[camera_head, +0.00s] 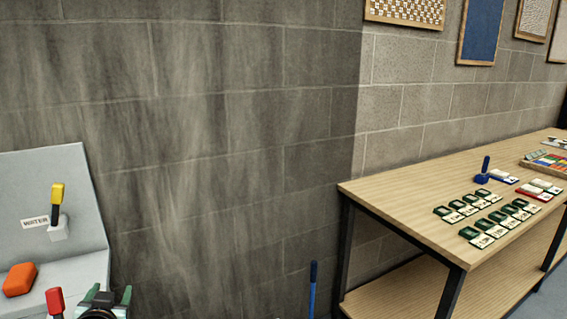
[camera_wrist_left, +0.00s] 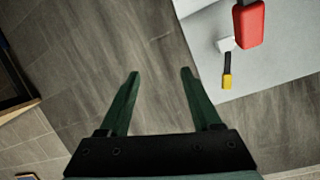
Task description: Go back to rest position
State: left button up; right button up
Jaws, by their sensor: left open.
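My left gripper (camera_head: 110,292) shows at the bottom left of the head view, low in front of the dark stained wall. Only its green fingers and part of the dark wrist are in the picture. In the left wrist view my left gripper (camera_wrist_left: 160,73) has its two green fingers spread apart, with nothing between them. Grey floor or wall surface shows behind the fingers. My right gripper is in neither view.
A grey panel (camera_head: 45,185) with a yellow-tipped lever (camera_head: 57,195) labelled WATER, a red-tipped lever (camera_head: 55,302) and an orange block (camera_head: 19,280) stands close left of my gripper. A wooden table (camera_head: 400,205) with tiles is right. A blue pole (camera_head: 313,290) stands between.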

pick_arm(q)
jog(key=s+d+f+m+g+h, duration=0.1)
jog(key=s+d+f+g+h, duration=0.15)
jog(key=s+d+f, duration=0.5)
jog(key=s+d+f+m+g+h, duration=0.15)
jog(key=s+f+g, duration=0.25)
jog(key=s, duration=0.7)
jog(key=s+d+f+g+h, duration=0.25)
jog(key=s+d+f, duration=0.35)
jog(key=s, duration=0.4)
jog(key=w+d+f+t+h, duration=0.1)
jog(key=w+d+f+t, duration=0.1)
jog(key=f, duration=0.3)
jog(key=w+d+f+t+p, duration=0.1)
jog(key=d+f+t, duration=0.1)
jog(key=f, duration=0.3)
jog(key=shift+w+d+f+t+h, duration=0.3)
jog(key=shift+w+t+h, duration=0.1)
jog(key=shift+t, duration=0.2)
jog(key=shift+m, duration=0.25)
